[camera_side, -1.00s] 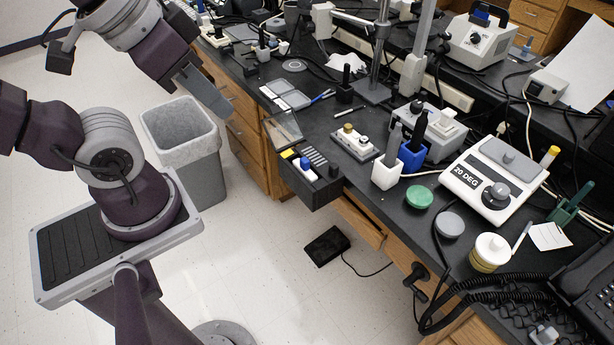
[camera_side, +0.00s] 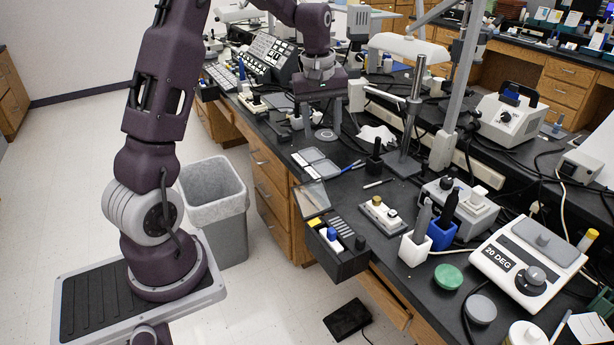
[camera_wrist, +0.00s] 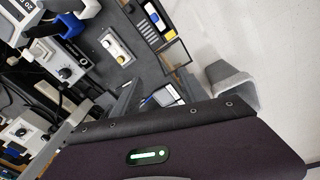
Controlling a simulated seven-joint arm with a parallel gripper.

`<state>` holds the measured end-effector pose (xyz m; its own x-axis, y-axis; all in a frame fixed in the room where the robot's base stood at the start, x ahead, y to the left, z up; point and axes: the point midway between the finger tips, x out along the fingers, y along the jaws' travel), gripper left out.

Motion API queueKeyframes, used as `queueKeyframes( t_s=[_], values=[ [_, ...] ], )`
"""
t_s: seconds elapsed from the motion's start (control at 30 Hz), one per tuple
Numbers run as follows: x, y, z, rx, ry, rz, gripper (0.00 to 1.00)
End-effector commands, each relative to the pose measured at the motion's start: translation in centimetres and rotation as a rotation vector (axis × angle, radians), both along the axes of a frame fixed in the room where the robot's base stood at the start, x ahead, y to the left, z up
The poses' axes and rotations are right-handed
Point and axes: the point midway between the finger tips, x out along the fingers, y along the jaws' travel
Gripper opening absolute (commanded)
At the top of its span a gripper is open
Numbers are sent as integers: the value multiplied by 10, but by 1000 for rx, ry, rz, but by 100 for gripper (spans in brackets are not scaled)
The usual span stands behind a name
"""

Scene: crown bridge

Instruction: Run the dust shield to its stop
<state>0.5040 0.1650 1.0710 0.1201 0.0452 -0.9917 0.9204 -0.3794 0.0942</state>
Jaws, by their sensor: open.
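A black open-topped box (camera_side: 345,262) sits at the bench's front edge, with a blue knob, a yellow block and grey slats inside. A clear, dark-edged panel (camera_side: 313,195) stands tilted at its far left end; it looks like the dust shield, though I cannot be certain. The box also shows at the top of the wrist view (camera_wrist: 155,28). My gripper (camera_side: 322,116) is open, fingers down, over the bench farther back, well apart from the box and panel. Nothing shows between its fingers.
A block with knobs (camera_side: 383,215), white and blue holders (camera_side: 415,250) and a 20 DEG unit (camera_side: 527,262) stand to the right. A lamp post (camera_side: 411,115) rises behind. A grey bin (camera_side: 217,205) stands on the floor.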

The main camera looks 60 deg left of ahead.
Motion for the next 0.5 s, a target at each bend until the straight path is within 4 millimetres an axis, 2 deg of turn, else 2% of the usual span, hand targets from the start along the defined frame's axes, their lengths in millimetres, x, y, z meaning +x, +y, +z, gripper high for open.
queueKeyframes(
  t_s=[0.03,0.1,0.2,0.3,0.5],
  values=[
    [7,30,-33,-22,37,103,51],
    [12,62,-71,-43,70,227,51],
    [11,91,-108,-61,98,341,51],
    [10,101,-126,-68,110,387,51],
    [9,101,-161,-70,114,390,51]
  ],
)
